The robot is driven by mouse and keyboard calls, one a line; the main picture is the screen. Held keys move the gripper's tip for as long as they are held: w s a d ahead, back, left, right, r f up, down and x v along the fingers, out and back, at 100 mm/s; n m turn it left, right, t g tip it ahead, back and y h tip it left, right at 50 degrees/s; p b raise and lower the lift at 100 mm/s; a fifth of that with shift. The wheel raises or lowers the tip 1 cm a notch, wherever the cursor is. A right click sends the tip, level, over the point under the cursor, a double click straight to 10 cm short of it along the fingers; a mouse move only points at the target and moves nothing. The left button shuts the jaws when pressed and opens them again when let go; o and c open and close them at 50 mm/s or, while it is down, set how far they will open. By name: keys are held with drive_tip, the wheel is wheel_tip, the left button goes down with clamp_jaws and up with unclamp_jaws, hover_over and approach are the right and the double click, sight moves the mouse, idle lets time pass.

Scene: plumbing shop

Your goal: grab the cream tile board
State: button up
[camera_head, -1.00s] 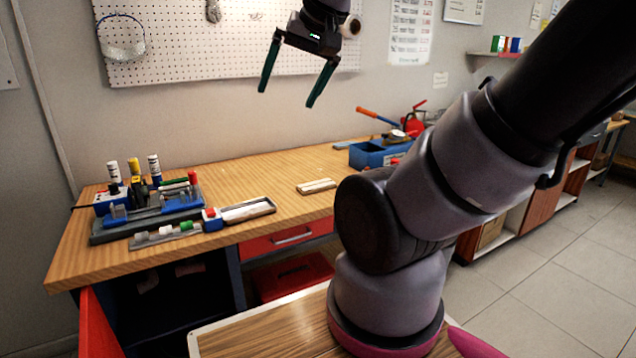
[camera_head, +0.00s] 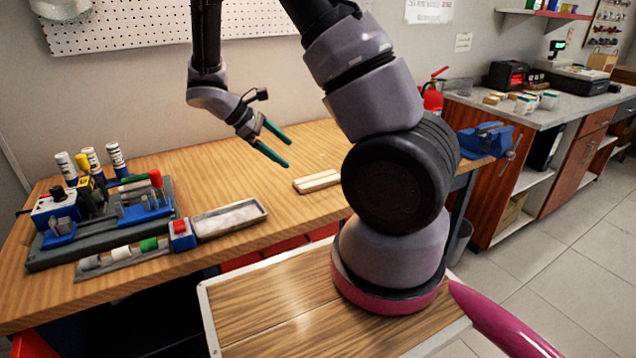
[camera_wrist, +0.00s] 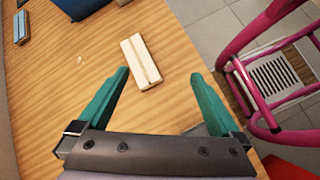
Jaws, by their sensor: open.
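The cream tile board (camera_head: 318,182) is a small flat pale block with a groove along it, lying on the wooden workbench near its front edge. In the wrist view the board (camera_wrist: 140,62) lies ahead of the fingertips, roughly between their lines. My gripper (camera_head: 274,146) has teal fingers spread apart and is empty. It is above the bench, to the upper left of the board in the head view. In the wrist view my gripper (camera_wrist: 158,80) shows open, with nothing between its fingers.
On the bench's left stand a grey tool rack (camera_head: 110,215) with bottles, and a tray (camera_head: 228,220) with pale filling. A blue vise (camera_head: 485,140) sits at the bench's right end. The bench (camera_head: 240,165) around the board is clear.

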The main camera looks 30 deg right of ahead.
sight(315, 181)
drive_tip(key=w+f+n+h, duration=0.1)
drive_tip(key=f+n, duration=0.1)
drive_tip(key=f, duration=0.1)
drive_tip(key=f+n+t+h, duration=0.1)
drive_tip(key=f+n+h, duration=0.1)
drive_tip(key=f, duration=0.1)
drive_tip(key=w+f+n+h, duration=0.1)
drive_tip(key=f+n, duration=0.1)
drive_tip(key=shift+w+f+t, duration=0.35)
drive_tip(key=shift+f+t, duration=0.05)
drive_tip(key=shift+f+n+h, duration=0.3)
drive_tip(key=shift+f, duration=0.1)
drive_tip(key=shift+w+d+f, duration=0.15)
drive_tip(key=shift+d+f, duration=0.05)
drive_tip(key=shift+f, duration=0.05)
drive_tip(key=x, duration=1)
drive_tip(key=shift+w+d+f, duration=0.1)
drive_tip(key=shift+w+f, duration=0.05)
drive_tip(key=c, duration=1.5)
